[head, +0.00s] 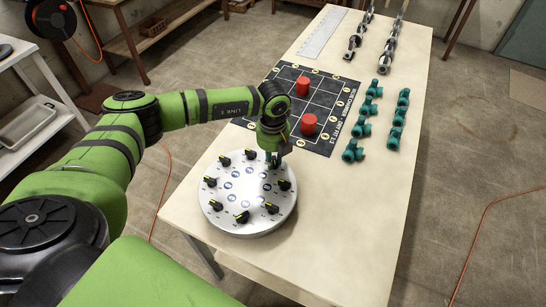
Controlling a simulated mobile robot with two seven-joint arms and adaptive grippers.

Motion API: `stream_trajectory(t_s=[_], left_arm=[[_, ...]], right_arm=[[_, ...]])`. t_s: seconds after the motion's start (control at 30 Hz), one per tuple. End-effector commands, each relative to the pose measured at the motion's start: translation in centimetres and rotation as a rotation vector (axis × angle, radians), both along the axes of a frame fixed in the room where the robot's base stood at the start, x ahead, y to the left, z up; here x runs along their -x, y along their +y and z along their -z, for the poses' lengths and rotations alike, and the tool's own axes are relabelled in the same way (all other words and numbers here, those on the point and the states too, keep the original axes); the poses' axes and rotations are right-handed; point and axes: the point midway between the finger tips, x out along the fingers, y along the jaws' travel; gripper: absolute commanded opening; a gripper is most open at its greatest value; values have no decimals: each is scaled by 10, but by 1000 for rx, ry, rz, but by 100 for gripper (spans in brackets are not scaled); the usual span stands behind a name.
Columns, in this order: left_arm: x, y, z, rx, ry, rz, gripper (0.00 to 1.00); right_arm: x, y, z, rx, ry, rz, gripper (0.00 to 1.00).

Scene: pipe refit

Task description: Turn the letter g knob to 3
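A round grey-white dial plate (236,222) lies on the table with several black knobs with yellow marks around its edge. Blue round labels ring the inner part; their letters are too small to read, so I cannot tell which is the g knob. My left gripper (273,164) points down at the plate's far right edge, among the knobs. It hides what is directly beneath it, and I cannot tell whether its fingers are open or shut on a knob there. A knob (284,184) shows just in front of it. My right gripper is out of view.
A black grid mat (333,143) with two red cylinders (303,84) (309,124) lies behind the plate. Teal pipe fittings (353,151) stand in two rows to the right. Grey metal fittings (390,49) and a white ruler (323,33) lie farther back. The table's front right is bare.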

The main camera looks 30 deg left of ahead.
Motion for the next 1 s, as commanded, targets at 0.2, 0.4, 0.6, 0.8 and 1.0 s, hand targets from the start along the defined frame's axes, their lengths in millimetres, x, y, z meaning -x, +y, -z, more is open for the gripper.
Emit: stream_trajectory(t_s=[0.2, 0.4, 0.6, 0.8, 1.0], left_arm=[[0, 0, 0, 0, 0, 0, 0], [0, 0, 1, 1, -1, 26, 0], [-1, 0, 2, 1, -2, 119, 0], [-2, 0, 3, 2, -2, 281, 0], [-2, 1, 4, 1, -2, 470, 0]], right_arm=[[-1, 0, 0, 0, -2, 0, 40], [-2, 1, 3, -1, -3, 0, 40], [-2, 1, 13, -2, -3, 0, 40], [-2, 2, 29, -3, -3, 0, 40], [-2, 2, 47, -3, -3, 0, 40]])
